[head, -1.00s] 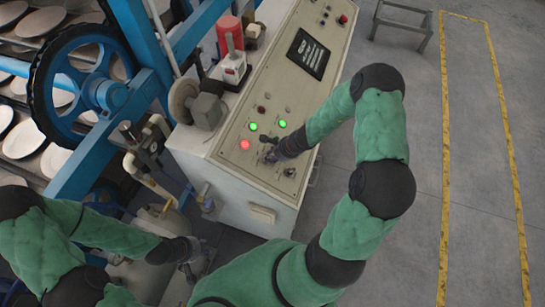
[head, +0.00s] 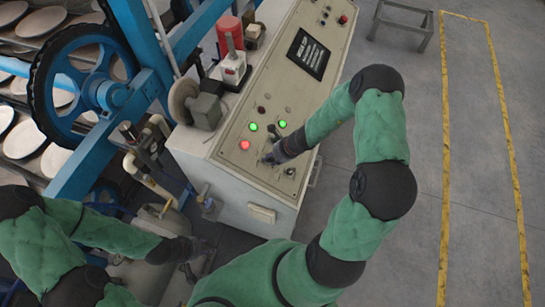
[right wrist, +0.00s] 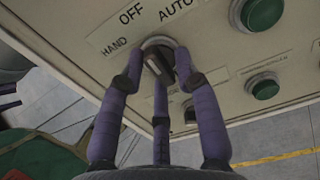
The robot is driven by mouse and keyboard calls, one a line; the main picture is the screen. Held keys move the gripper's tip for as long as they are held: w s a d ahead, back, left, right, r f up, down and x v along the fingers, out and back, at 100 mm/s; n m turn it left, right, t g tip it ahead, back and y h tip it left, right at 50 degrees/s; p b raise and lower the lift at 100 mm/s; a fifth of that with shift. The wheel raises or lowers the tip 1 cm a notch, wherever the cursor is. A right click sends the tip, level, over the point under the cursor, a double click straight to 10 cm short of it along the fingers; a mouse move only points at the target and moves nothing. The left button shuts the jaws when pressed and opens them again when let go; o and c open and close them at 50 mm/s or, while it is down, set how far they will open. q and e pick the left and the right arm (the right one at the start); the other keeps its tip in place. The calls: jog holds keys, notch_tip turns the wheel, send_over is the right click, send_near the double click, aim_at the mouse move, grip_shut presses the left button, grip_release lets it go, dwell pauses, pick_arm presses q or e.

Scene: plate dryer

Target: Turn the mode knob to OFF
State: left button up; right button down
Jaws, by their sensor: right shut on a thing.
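The mode knob (right wrist: 158,62) is dark with a pale round base. In the right wrist view it sits on the cream panel below the labels HAND, OFF and AUTO. My right gripper (right wrist: 158,74) has its purple-grey fingers around the knob, shut on it. Its handle is slanted in the picture; the fingers partly cover it, and I cannot tell which label it points to. In the head view my right gripper (head: 268,158) is at the panel's near end and hides the knob. My left gripper (head: 194,251) is low at the left, away from the panel, its fingers unclear.
Green buttons (right wrist: 263,13) sit to the right of the knob. The head view shows lit green lamps (head: 282,124) and a red lamp (head: 245,145) on the control cabinet (head: 232,190). A blue wheel (head: 90,85) and plate racks stand left.

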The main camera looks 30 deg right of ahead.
jog(key=shift+s+a+f, duration=0.25)
jog(key=shift+s+a, duration=0.1)
jog(key=shift+a, duration=0.05)
jog(key=c, duration=1.1)
grip_release()
jog(key=shift+w+r, duration=0.1)
jog(key=shift+w+d+r, duration=0.1)
jog(key=shift+w+d, duration=0.05)
jog(key=shift+d, duration=0.05)
jog(key=v, duration=1.2)
